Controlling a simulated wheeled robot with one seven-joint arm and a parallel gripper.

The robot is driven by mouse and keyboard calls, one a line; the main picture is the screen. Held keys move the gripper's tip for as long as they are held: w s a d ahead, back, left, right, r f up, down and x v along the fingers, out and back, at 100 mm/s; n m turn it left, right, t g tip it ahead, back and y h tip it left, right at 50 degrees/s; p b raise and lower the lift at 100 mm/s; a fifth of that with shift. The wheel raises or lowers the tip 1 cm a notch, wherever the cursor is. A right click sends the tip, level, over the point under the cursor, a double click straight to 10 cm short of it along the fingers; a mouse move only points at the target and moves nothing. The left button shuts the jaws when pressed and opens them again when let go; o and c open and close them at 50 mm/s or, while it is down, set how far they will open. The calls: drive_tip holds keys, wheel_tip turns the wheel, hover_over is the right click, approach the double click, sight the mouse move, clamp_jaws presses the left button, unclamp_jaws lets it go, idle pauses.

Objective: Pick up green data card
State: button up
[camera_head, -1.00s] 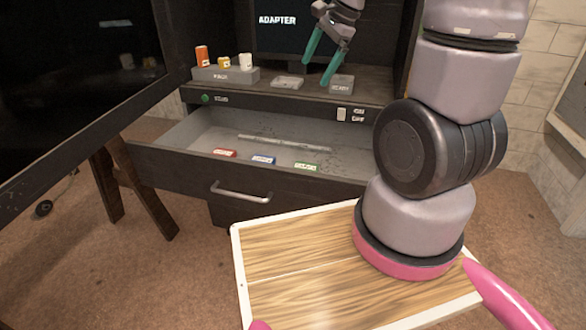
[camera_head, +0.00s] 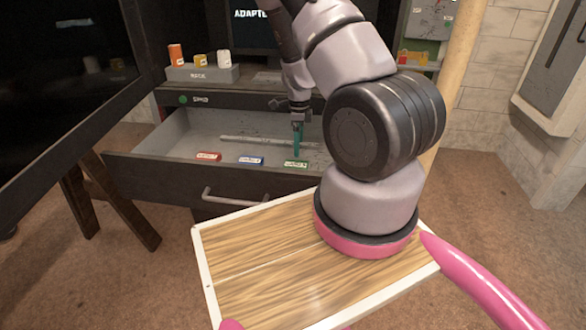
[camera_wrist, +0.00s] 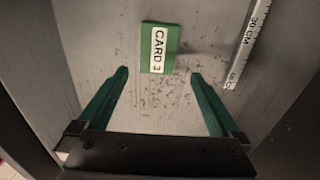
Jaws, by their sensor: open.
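The green data card (camera_head: 296,163) lies flat in the open drawer (camera_head: 140,168), at the right end of a row of cards near the drawer's front. In the wrist view the green card (camera_wrist: 170,48) carries a white label reading "CARD 3". My gripper (camera_head: 297,154) points down into the drawer, with its teal fingers right by the card. In the wrist view my gripper (camera_wrist: 158,74) is open and empty, with one finger to each side of the card's near end. The card lies mostly beyond the fingertips. I cannot tell how high the tips are above the drawer floor.
A red card (camera_head: 208,157) and a blue card (camera_head: 250,160) lie left of the green one. A ruler (camera_head: 250,140) lies behind them; it also shows at the right in the wrist view (camera_wrist: 247,42). The drawer front with its handle (camera_head: 235,197) stands before the cards.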

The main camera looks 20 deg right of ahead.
sight(297, 164)
drive_tip(key=f, duration=0.8)
drive_tip(key=shift+a+f, duration=0.2)
drive_tip(key=shift+a, duration=0.05)
drive_tip(key=c, duration=1.3)
